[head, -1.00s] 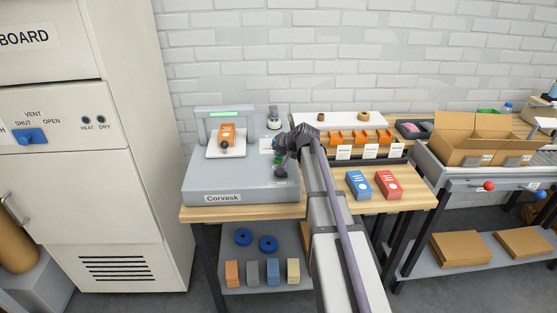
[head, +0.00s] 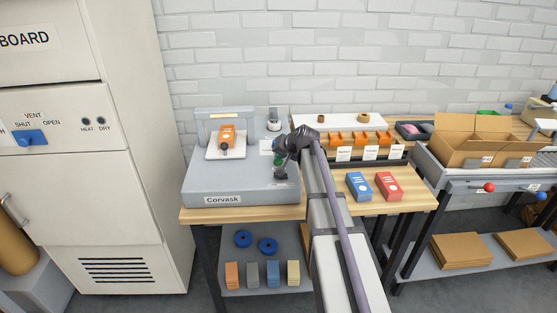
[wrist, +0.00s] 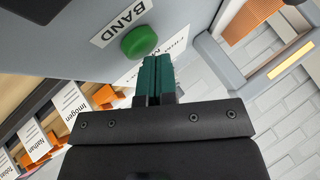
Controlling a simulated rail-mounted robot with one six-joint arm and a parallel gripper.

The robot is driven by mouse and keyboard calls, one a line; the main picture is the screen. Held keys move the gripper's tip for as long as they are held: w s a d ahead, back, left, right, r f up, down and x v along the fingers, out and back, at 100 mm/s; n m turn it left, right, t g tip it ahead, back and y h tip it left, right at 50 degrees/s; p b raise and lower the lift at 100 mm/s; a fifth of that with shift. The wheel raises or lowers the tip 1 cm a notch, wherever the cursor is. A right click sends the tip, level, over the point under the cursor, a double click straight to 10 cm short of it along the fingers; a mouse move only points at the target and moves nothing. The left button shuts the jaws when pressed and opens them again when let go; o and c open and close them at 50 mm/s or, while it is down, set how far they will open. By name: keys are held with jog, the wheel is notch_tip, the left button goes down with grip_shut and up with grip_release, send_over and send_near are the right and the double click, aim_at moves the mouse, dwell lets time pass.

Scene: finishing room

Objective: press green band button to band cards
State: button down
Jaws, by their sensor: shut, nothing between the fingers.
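The green band button (wrist: 139,41) is a round cap on the grey face of the banding machine, beside a "BAND" label (wrist: 122,22). My gripper (wrist: 155,62) is shut and empty, its dark green fingertips close beside the button in the wrist view. I cannot tell whether they touch it. In the head view my gripper (head: 279,173) is over the right part of the Corvask machine (head: 235,187), and the button is not clearly seen. The orange cards (head: 227,134) stand on a white plate under the machine's arch (head: 203,128), whose lamp (head: 224,116) is pale yellow.
Blue (head: 358,185) and red (head: 388,185) card packs lie on the wooden table right of my arm. Orange trays with name cards (head: 344,154) stand behind them. An open cardboard box (head: 470,145) is farther right. A tall cabinet (head: 90,210) stands left.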

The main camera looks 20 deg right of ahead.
jog(key=shift+r+p, duration=0.45)
jog(key=shift+r, duration=0.2)
notch_tip(320, 180, up, 5)
jog(key=p, duration=0.5)
jog(key=shift+r, duration=0.1)
dwell(0.3)
jog(key=s+a+f+n+g+h, duration=0.1)
jog(key=s+a+n+g, duration=0.1)
jog(key=s+a, duration=0.4)
jog(key=s+a+f+n+g, duration=0.2)
jog(key=s+a+g, duration=0.2)
jog(key=s, duration=1.1)
jog(key=s+a+f+n+g+h, duration=0.1)
jog(key=s+a+f+g, duration=0.1)
jog(key=s+a, duration=0.7)
jog(key=shift+s+f+n+g+h, duration=0.2)
jog(key=shift+s+n+g+h, duration=0.15)
jog(key=shift+s, duration=0.6)
